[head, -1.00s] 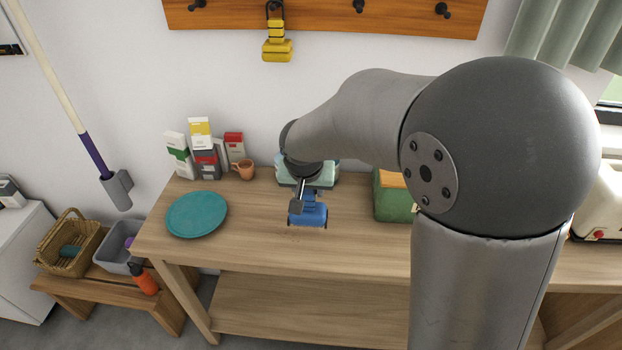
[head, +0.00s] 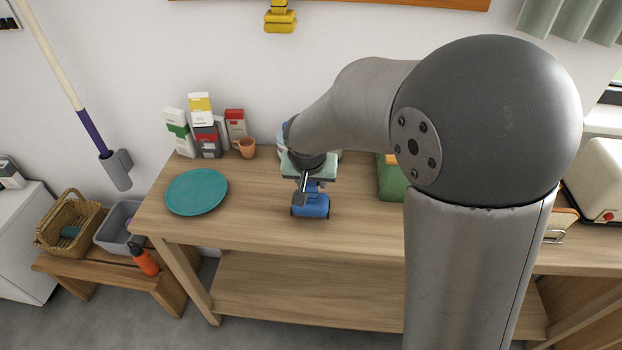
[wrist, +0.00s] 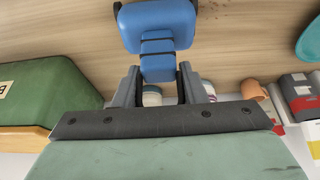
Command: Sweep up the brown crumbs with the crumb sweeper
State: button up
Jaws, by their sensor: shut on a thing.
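The crumb sweeper is a small blue tool with dark rollers at its sides. In the head view the crumb sweeper (head: 312,208) is at the wooden table top, below my gripper (head: 307,184). In the wrist view the sweeper (wrist: 158,25) has its narrow handle between the two fingers of my gripper (wrist: 158,85), which is shut on it. Small brown specks, which look like the crumbs (wrist: 218,8), show at the top edge of the wrist view, just right of the sweeper. I cannot make out the crumbs in the head view. Whether the sweeper touches the table is unclear.
A teal plate (head: 196,192) lies on the table's left. Cartons (head: 207,140) and an orange mug (head: 245,148) stand behind it. A green box (head: 391,178) stands right of the sweeper, partly hidden by my arm. The table front around the sweeper is clear.

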jog(key=shift+f+b, duration=0.6)
jog(key=shift+b, duration=0.15)
dwell(0.4)
jog(key=shift+w+a+r+b, duration=0.15)
jog(key=shift+a+b, duration=0.25)
jog(key=shift+a, duration=0.95)
jog(key=w+a+b, duration=0.1)
jog(key=a+b, duration=0.1)
jog(key=a, duration=0.6)
jog(key=shift+f+b, duration=0.3)
jog(key=shift+d, duration=0.1)
